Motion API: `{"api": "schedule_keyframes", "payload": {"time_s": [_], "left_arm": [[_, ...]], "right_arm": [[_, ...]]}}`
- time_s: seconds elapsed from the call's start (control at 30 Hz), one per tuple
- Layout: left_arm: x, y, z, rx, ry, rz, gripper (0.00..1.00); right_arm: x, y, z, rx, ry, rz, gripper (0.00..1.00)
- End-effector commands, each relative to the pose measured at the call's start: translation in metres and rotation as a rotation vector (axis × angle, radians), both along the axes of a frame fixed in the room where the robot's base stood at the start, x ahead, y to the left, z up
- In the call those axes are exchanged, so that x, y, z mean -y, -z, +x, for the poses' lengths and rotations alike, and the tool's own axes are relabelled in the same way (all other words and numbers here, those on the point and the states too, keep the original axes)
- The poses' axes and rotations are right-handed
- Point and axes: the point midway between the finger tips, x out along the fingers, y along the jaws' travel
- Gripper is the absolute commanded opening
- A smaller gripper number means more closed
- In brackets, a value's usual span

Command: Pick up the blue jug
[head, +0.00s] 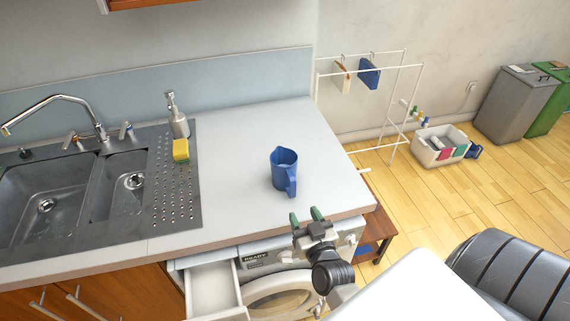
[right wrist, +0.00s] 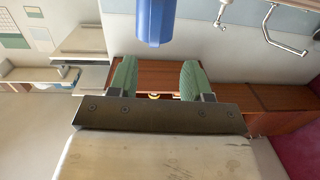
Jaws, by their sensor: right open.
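The blue jug (head: 283,172) stands upright on the white counter in the head view, with its handle toward the front edge. In the right wrist view the lower part of the jug (right wrist: 155,20) shows at the top centre, beyond the fingertips. My right gripper (head: 306,215) is at the counter's front edge, just in front of the jug and apart from it. Its two green fingers are spread and empty, and they show in the right wrist view too (right wrist: 156,80). My left gripper is not in either view.
The sink (head: 60,190) lies to the left. A soap dispenser (head: 177,115) and yellow sponge (head: 181,150) stand beside it. The counter (head: 235,135) around the jug is clear.

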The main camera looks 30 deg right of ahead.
Motion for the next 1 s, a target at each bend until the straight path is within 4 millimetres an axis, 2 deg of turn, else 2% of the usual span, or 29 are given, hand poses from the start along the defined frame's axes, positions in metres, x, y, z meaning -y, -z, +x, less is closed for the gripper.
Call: {"api": "schedule_keyframes", "payload": {"time_s": [0.07, 0.3, 0.57, 0.8, 1.0], "left_arm": [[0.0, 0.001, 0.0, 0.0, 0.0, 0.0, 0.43], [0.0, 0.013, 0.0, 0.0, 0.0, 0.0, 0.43], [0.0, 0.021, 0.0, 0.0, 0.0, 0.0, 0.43], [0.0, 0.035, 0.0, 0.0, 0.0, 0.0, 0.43], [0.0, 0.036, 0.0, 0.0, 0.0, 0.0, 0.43]], "right_arm": [[0.005, -0.008, 0.006, 0.024, 0.014, -0.006, 0.49], [0.015, -0.006, 0.042, 0.026, 0.015, -0.006, 0.49], [0.021, -0.006, 0.063, 0.023, 0.013, -0.005, 0.49], [0.032, -0.006, 0.096, 0.023, 0.013, -0.004, 0.49], [0.034, -0.008, 0.103, 0.02, 0.013, -0.005, 0.49]]}}
